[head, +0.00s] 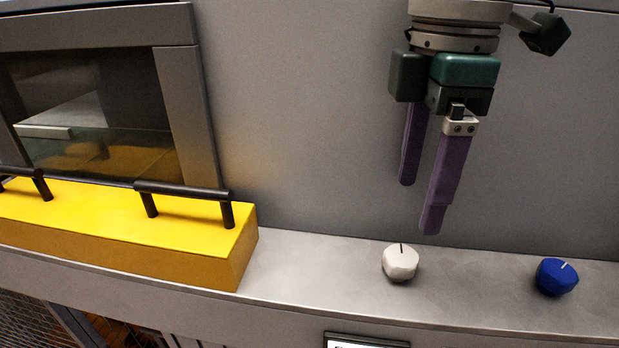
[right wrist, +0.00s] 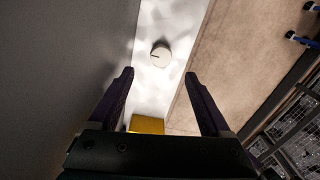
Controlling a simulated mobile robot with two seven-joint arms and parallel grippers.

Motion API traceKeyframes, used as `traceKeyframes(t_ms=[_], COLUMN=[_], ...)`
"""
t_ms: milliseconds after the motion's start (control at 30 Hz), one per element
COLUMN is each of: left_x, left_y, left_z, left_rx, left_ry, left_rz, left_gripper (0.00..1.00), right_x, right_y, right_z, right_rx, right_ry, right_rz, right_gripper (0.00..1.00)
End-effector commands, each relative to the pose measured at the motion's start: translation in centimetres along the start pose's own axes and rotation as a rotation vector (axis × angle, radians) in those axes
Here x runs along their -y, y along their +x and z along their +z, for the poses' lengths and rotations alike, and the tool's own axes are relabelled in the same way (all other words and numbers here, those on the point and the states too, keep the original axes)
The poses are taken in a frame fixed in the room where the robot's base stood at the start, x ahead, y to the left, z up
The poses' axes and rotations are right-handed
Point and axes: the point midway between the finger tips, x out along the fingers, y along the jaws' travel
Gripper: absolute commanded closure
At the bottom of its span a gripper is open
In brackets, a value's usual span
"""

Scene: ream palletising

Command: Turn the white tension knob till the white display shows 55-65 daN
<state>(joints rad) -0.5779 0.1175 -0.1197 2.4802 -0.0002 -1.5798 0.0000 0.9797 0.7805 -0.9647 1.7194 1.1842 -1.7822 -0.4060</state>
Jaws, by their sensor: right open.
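The white tension knob (head: 400,262) sits on the grey ledge, with a dark pointer line on its top. In the right wrist view the knob (right wrist: 161,56) lies ahead of the fingertips, roughly between their lines. My right gripper (head: 420,208) is open and empty, its purple fingers pointing down above the knob and apart from it. It also shows in the right wrist view (right wrist: 158,75). A display (head: 366,341) is cut off at the bottom edge of the head view; its reading cannot be made out. My left gripper is not in view.
A blue knob (head: 556,277) sits on the ledge (head: 310,275) to the right of the white one. A yellow block (head: 120,228) with black handles stands at left, below a dark window (head: 95,115). The grey wall rises behind the ledge.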

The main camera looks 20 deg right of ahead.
Motion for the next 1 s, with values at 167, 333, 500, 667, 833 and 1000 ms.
traceKeyframes(t_ms=[167, 333, 500, 667, 833, 1000], left_x=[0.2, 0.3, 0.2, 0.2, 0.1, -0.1], left_y=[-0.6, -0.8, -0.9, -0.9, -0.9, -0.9], left_z=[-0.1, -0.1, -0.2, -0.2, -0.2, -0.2], left_rx=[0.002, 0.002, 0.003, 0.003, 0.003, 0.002], left_ry=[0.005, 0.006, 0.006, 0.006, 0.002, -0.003], left_rz=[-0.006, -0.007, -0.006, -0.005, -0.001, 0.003], left_gripper=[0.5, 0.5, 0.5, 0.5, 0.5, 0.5], right_x=[0.1, 0.1, 0.1, 0.1, 0.1, 0.1], right_y=[3.3, 6.3, 8.1, 8.5, 8.5, 8.5], right_z=[0.0, 0.0, -0.1, 0.0, -0.1, -0.1], right_rx=[0.002, 0.002, -0.001, 0.0, -0.001, -0.001], right_ry=[0.0, -0.001, -0.002, -0.002, -0.002, -0.002], right_rz=[-0.004, -0.003, 0.0, 0.002, 0.002, 0.002], right_gripper=[0.18, 0.18, 0.18, 0.18, 0.19, 0.39])
